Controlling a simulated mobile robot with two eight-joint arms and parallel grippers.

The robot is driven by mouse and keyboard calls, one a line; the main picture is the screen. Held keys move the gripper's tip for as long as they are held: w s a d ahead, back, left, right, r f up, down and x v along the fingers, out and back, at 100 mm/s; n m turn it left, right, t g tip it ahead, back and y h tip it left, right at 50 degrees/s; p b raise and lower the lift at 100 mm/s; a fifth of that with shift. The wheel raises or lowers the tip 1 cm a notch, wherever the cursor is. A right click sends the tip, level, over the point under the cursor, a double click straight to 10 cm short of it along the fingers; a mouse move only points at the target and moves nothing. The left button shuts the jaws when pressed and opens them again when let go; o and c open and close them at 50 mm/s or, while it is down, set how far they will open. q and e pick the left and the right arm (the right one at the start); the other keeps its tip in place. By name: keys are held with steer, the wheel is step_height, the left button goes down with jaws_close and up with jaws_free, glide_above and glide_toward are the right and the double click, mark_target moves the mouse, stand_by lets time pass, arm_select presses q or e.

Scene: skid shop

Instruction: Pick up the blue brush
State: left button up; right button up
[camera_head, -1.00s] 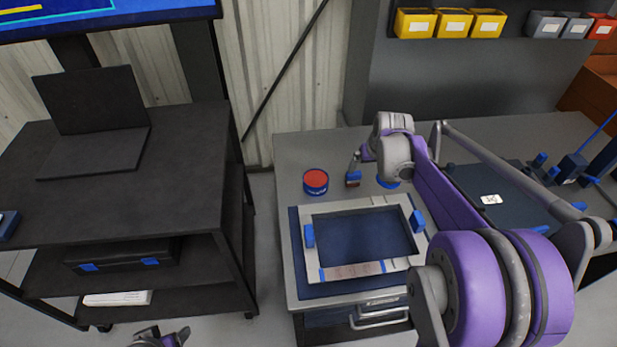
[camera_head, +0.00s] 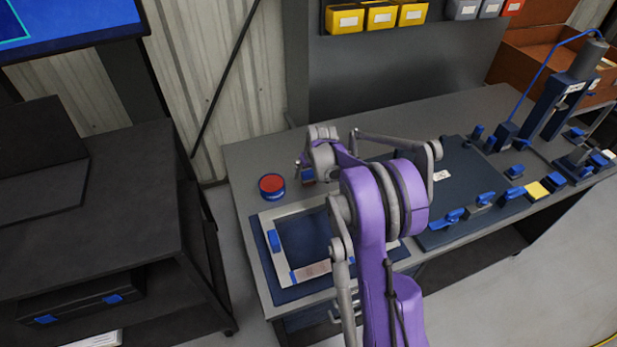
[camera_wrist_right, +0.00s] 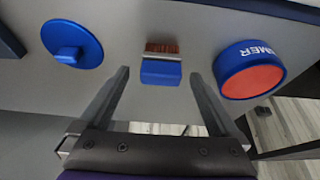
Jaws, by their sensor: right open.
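The blue brush (camera_wrist_right: 161,71) has a blue handle block and reddish-brown bristles. In the wrist view it lies on the grey bench, ahead of and between the fingers of my right gripper (camera_wrist_right: 160,75), which is open and empty. I cannot tell whether the fingers reach down beside it. In the head view only a small part of the brush (camera_head: 308,175) shows beside my right gripper (camera_head: 301,166); my arm hides the rest. My left gripper is not in view.
A blue tin with a red top (camera_wrist_right: 250,70) stands right of the brush in the wrist view; a round blue knobbed piece (camera_wrist_right: 72,43) lies left. In the head view, a framed blue panel (camera_head: 262,245) lies in front. Blue clamps (camera_head: 450,217) sit farther right.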

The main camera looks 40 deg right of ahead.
mark_target(309, 172)
steer(key=shift+w+f, duration=0.3)
steer(key=shift+f, duration=0.35)
jaws_close()
step_height(309, 172, up, 10)
steer(key=shift+r, duration=0.1)
stand_by(0.3)
steer(key=c, duration=0.7)
jaws_free()
steer(key=c, duration=0.6)
